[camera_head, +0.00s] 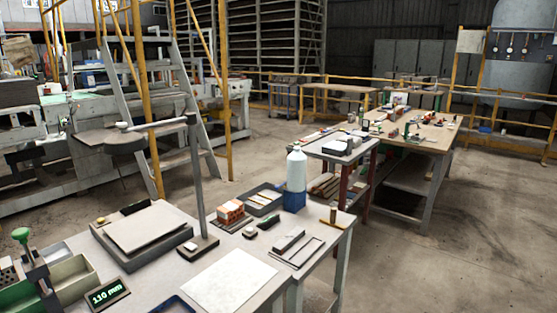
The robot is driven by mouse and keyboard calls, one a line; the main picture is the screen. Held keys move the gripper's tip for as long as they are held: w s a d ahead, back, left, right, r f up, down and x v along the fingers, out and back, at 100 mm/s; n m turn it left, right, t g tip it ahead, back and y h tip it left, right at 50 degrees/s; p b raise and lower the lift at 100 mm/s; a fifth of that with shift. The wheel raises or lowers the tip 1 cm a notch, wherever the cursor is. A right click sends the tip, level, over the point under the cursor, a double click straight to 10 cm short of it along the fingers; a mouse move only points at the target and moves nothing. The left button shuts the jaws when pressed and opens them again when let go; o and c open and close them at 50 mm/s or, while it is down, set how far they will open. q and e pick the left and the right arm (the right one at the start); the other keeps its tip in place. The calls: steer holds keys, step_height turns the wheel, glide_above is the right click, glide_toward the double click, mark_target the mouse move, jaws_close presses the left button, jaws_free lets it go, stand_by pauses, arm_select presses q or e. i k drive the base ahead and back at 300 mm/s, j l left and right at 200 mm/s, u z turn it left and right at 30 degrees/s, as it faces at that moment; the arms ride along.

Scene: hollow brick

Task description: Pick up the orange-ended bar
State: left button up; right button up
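I cannot clearly make out an orange-ended bar in the head view. A small upright tan-orange piece (333,215) stands on a dark strip near the right end of the near table (335,242); whether it is the bar's end I cannot tell. A grey bar-shaped block (289,240) lies left of it, beside a flat dark frame (305,252). An orange-and-white hollow brick (231,212) sits on a dark mat. Neither of my grippers is in view.
A white bottle (296,171) with a blue base, a grey tray (264,199), a tall post (196,180), a white sheet (229,281) and a green display (107,295) crowd the near table. More tables stand behind. Open floor (465,225) lies at right.

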mark_target(287, 242)
steer(key=i+l+u, duration=0.2)
steer(key=l+u, duration=0.2)
steer(key=l, duration=0.2)
steer(key=i+l+u, duration=0.2)
steer(key=l, duration=0.15)
steer(key=l+u, duration=0.2)
steer(key=l, duration=0.15)
steer(key=i+l+u, duration=0.2)
steer(key=l+u, duration=0.3)
steer(key=l, duration=0.5)
steer(key=l+u, duration=0.5)
steer(key=l, duration=0.5)
steer(key=k+l+u, duration=0.15)
steer(key=l+u, duration=0.35)
steer(key=l, duration=0.55)
steer(key=l+u, duration=0.3)
steer(key=l, duration=0.2)
steer(key=l+u, duration=0.25)
steer(key=l, duration=0.25)
steer(key=l+u, duration=0.3)
steer(key=l, duration=0.2)
steer(key=k+l+u, duration=0.15)
steer(key=l+u, duration=0.15)
steer(key=l, duration=0.2)
steer(key=k+l+u, duration=0.25)
steer(key=l, duration=0.2)
steer(key=i, duration=0.1)
